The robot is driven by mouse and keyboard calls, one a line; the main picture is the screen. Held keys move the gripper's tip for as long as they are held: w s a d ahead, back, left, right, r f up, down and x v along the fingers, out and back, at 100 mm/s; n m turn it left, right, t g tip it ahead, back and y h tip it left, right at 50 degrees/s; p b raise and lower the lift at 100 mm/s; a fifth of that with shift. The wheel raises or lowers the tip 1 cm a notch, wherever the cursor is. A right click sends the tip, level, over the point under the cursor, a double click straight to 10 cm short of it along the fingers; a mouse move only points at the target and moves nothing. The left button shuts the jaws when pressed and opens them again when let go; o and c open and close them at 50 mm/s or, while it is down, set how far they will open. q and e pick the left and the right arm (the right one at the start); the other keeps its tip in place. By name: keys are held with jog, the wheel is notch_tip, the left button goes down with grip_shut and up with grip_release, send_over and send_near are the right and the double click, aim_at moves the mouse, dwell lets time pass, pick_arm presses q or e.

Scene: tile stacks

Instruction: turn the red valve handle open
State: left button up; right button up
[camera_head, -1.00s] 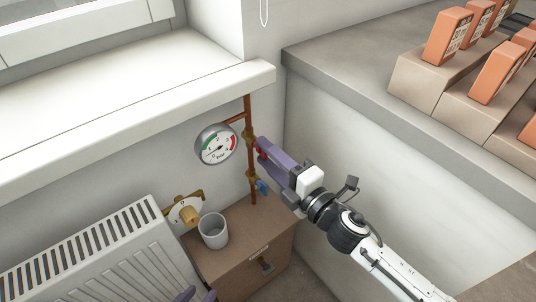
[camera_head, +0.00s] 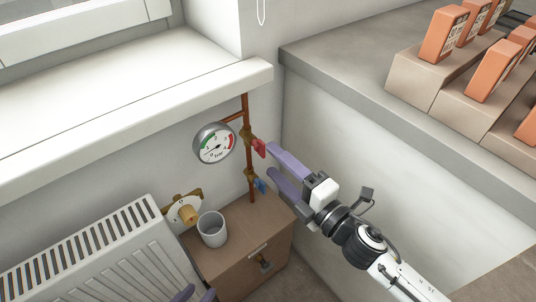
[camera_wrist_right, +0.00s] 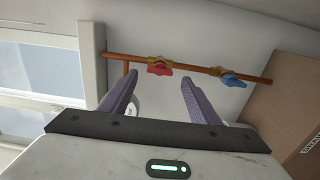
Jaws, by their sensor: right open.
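The red valve handle (camera_head: 259,148) sits on a brass valve on the upper part of a copper pipe (camera_head: 247,115). In the wrist view the red handle (camera_wrist_right: 159,70) looks roughly in line with the pipe. My right gripper (camera_head: 269,160) is open and empty, just right of the handle, its fingers apart from it. In the wrist view the handle shows beyond and between the fingertips (camera_wrist_right: 158,80). Two purple fingertips of my left gripper (camera_head: 197,295) show apart at the bottom edge; the rest is out of frame.
A blue handle (camera_head: 260,186) is lower on the same pipe. A pressure gauge (camera_head: 214,144) is left of the red handle. A grey cup (camera_head: 212,230) stands on a brown cabinet (camera_head: 245,232), beside a radiator (camera_head: 100,255). A counter (camera_head: 340,75) with orange boxes is at right.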

pick_arm(q)
jog(key=shift+f, duration=0.15)
pick_arm(e)
jog(key=shift+v, duration=2.95)
pick_arm(q)
jog(key=shift+w, duration=0.1)
notch_tip(320, 180, up, 7)
jog(key=p, duration=1)
jog(key=shift+a, duration=0.35)
pick_arm(e)
jog(key=s+d+f+m+g+h, duration=0.3)
jog(key=s+f+m, duration=0.3)
jog(key=m, duration=0.5)
jog(key=s+d+f+m+g+h, duration=0.3)
jog(key=s+d+f+m+h, duration=0.2)
jog(key=s+m, duration=0.6)
jog(key=shift+f+m, duration=0.5)
jog(key=shift+m, duration=0.1)
